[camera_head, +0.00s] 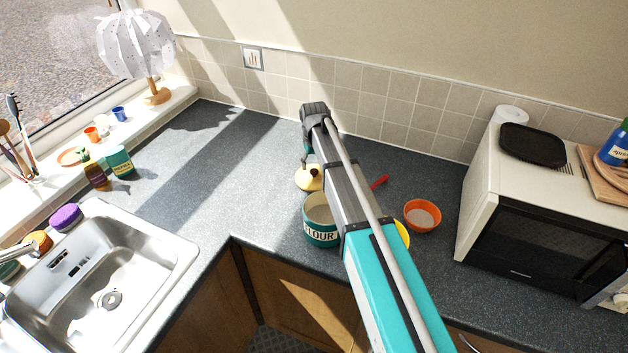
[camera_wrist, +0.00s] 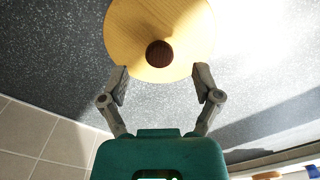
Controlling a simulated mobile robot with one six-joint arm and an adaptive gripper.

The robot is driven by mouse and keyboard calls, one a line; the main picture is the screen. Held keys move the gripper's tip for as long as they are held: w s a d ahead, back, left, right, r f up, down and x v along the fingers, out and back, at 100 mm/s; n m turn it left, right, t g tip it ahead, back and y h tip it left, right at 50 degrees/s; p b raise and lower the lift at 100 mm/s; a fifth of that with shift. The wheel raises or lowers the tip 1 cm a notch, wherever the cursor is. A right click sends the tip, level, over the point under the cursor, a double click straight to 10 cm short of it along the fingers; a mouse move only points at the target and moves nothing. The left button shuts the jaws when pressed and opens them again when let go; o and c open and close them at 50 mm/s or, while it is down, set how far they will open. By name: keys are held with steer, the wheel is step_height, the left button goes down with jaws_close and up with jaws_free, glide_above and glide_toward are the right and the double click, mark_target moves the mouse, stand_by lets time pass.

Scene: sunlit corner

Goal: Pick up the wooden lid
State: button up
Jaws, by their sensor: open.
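The wooden lid (camera_wrist: 150,25) is a round, pale yellow disc with a dark brown knob (camera_wrist: 159,54) in the upper middle of the wrist view. In the head view the lid (camera_head: 307,182) lies on the grey counter behind the flour canister, partly hidden by my arm. My gripper (camera_wrist: 160,73) is open and empty. Its two fingers are at either side of the lid's near edge, with the knob ahead between them. I cannot tell whether the fingers touch the lid. In the head view the fingertips are not clear.
The teal flour canister (camera_head: 321,236) stands open near the counter's front edge. An orange bowl (camera_head: 422,217) and a red utensil (camera_head: 380,182) are to its right. A microwave (camera_head: 535,215) stands at far right, a sink (camera_head: 105,285) at left. The counter (camera_head: 225,165) left of the lid is clear.

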mark_target(314, 170)
steer(key=shift+w+f+b, duration=0.15)
steer(key=shift+f+b, duration=1.65)
steer(key=shift+f, duration=0.25)
jaws_close()
